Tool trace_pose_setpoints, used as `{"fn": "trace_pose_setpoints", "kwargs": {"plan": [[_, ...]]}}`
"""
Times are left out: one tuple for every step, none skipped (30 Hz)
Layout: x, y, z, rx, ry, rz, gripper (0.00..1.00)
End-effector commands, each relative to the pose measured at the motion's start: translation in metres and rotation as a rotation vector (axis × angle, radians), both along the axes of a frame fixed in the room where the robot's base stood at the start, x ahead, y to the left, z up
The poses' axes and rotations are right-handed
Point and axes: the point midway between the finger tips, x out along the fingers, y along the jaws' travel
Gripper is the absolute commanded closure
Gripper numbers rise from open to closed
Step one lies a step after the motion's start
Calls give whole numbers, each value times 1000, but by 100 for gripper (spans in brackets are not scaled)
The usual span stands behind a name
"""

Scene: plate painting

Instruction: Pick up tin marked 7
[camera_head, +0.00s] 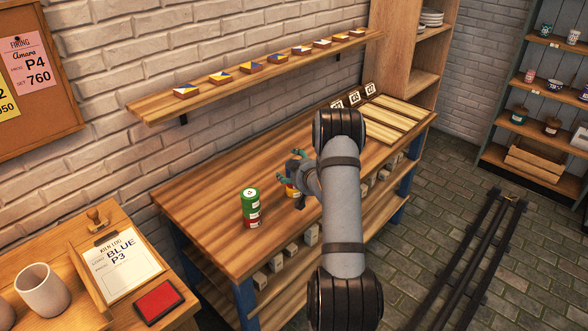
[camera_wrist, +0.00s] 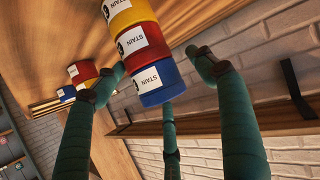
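In the wrist view, a stack of tins labelled STAIN stands among my fingers: a yellow tin (camera_wrist: 130,14), a red tin (camera_wrist: 143,45) and a blue tin (camera_wrist: 157,82), the blue one nearest my palm. My gripper (camera_wrist: 165,75) is open; the right finger is clearly apart from the stack. In the head view, my gripper (camera_head: 292,166) is over the workbench, with a yellow tin (camera_head: 292,191) partly showing below it; my arm hides the rest. A green tin (camera_head: 250,197) sits on a red tin (camera_head: 252,217) to the left. I cannot read a 7 on any tin.
More tins (camera_wrist: 84,71) stand at the left in the wrist view. A wall shelf (camera_head: 240,82) with small painted tiles runs above the workbench (camera_head: 200,210). Number signs (camera_head: 354,97) and wooden trays (camera_head: 395,118) are at its far end.

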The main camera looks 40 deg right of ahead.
Motion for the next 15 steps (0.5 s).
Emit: {"fn": "trace_pose_setpoints", "kwargs": {"plan": [[0, 0, 0, 0, 0, 0, 33], [0, 0, 0, 0, 0, 0, 34], [0, 0, 0, 0, 0, 0, 37], [0, 0, 0, 0, 0, 0, 38], [0, 0, 0, 0, 0, 0, 40], [0, 0, 0, 0, 0, 0, 43], [0, 0, 0, 0, 0, 0, 44], [0, 0, 0, 0, 0, 0, 46], [0, 0, 0, 0, 0, 0, 48], [0, 0, 0, 0, 0, 0, 50], [0, 0, 0, 0, 0, 0, 52], [0, 0, 0, 0, 0, 0, 54], [0, 0, 0, 0, 0, 0, 56], [0, 0, 0, 0, 0, 0, 58], [0, 0, 0, 0, 0, 0, 60]]}}
